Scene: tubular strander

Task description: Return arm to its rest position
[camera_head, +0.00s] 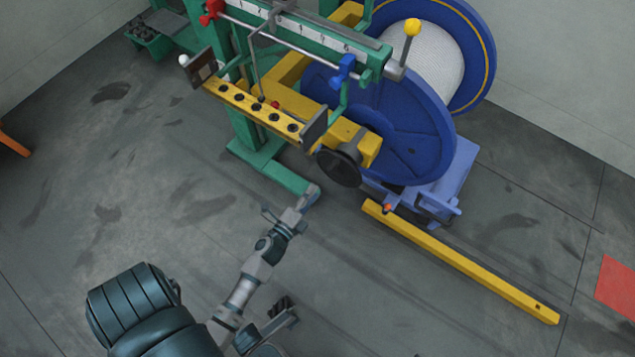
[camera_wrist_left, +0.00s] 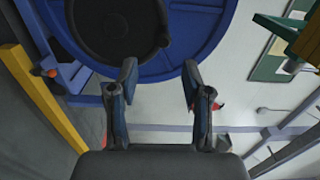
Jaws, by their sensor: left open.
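My left arm reaches from the bottom left of the head view towards the machine. Its gripper (camera_head: 291,204) is over the floor near the foot of the green stand (camera_head: 270,168), small in this view. In the left wrist view the gripper's two dark fingers (camera_wrist_left: 160,84) stand apart, with nothing between them.
The strander holds a blue reel (camera_head: 385,120) and a yellow bar with black knobs (camera_head: 250,108). A black handwheel (camera_head: 338,168) sticks out low at the front. A long yellow beam (camera_head: 460,260) runs to the lower right.

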